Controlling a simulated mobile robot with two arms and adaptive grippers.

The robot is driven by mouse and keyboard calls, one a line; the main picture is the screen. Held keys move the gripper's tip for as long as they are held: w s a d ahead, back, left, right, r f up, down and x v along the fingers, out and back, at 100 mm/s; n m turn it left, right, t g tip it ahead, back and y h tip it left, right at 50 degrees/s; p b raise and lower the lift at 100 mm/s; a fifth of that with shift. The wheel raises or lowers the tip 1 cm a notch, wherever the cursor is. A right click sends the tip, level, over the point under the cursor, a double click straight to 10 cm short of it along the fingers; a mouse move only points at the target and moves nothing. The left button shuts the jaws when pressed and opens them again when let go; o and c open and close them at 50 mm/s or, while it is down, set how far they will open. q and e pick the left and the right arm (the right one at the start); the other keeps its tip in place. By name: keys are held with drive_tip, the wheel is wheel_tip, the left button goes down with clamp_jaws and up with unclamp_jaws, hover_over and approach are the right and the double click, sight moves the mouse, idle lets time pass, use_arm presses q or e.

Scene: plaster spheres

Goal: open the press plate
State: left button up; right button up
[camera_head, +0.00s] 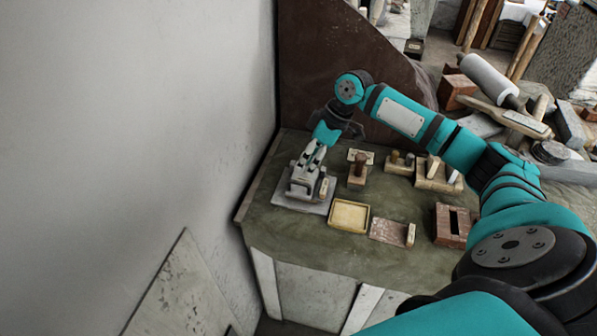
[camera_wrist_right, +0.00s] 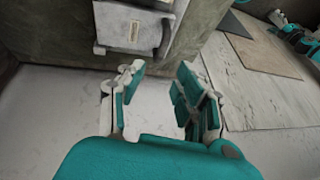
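The press (camera_head: 301,205) is a small grey device with a flat base and a pale label on its side, at the left end of the green-grey worktop. In the right wrist view its grey plate (camera_wrist_right: 117,22) with a cream label and a dark handle-like bar shows at the top. My right gripper (camera_head: 306,160) reaches down over the press from behind. In the wrist view this gripper (camera_wrist_right: 161,68) has its fingers apart with nothing between them, just short of the plate's edge. I cannot tell whether it touches the press. My left gripper is not in view.
On the worktop (camera_head: 290,230) stand a wooden stamp (camera_head: 357,172), a yellow tray (camera_head: 349,228), a reddish slab (camera_head: 388,231) and a brick-coloured block (camera_head: 452,225). A plain wall (camera_head: 130,120) rises close on the left. Clutter lies to the right.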

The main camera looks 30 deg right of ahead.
sight(295, 181)
drive_tip(key=p+x, duration=0.1)
drive_tip(key=x, duration=0.5)
clamp_jaws()
drive_tip(key=shift+r, duration=0.1)
idle(0.3)
